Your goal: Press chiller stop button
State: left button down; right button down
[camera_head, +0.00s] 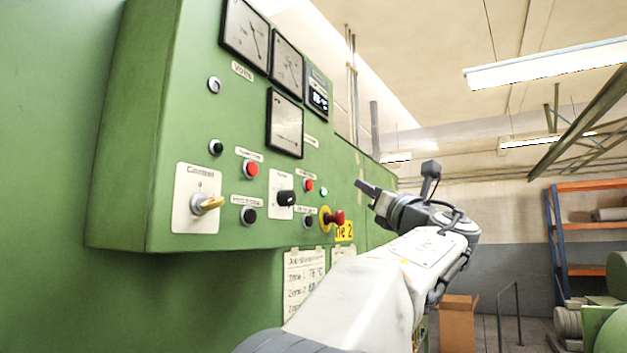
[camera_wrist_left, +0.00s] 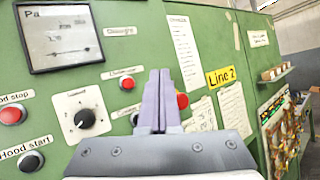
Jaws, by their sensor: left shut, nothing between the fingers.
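The green control panel (camera_head: 165,120) fills the left of the head view. A red button (camera_head: 308,184) sits right of the black rotary knob (camera_head: 286,198); it also shows in the left wrist view (camera_wrist_left: 127,83) under a small label that is too blurred to read surely. A second red button (camera_head: 250,168) shows in the wrist view (camera_wrist_left: 12,115) with a label ending in "stop", apparently hood stop. My left gripper (camera_head: 367,188) is shut and empty, in front of the panel's right part and apart from it. Its fingers (camera_wrist_left: 159,100) partly cover the red emergency knob in the wrist view.
The red emergency knob (camera_head: 336,217) sticks out near the yellow "Line 2" label (camera_head: 345,231). A key switch (camera_head: 207,204) protrudes at the lower left. Gauges (camera_head: 285,122) and a display sit higher. Open air lies right of the panel; shelves (camera_head: 590,225) stand far off.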

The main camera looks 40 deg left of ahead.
aim_at(309, 185)
pick_arm(q)
jog(key=shift+s+r+y, duration=0.1)
jog(key=shift+r+y, duration=0.2)
jog(key=shift+r, duration=0.05)
jog(key=shift+a, duration=0.1)
jog(key=s+a, duration=0.2)
jog(key=a, duration=0.6)
jog(key=shift+a+b, duration=0.25)
jog(key=shift+b, duration=0.15)
jog(key=shift+s+a, duration=0.1)
dwell(1.7)
jog(key=shift+a, duration=0.3)
jog(key=shift+s+a, duration=0.15)
jog(key=shift+a, duration=0.2)
dwell(0.6)
jog(key=shift+d, duration=0.1)
jog(key=shift+w+d, duration=0.2)
jog(key=shift+d, duration=0.45)
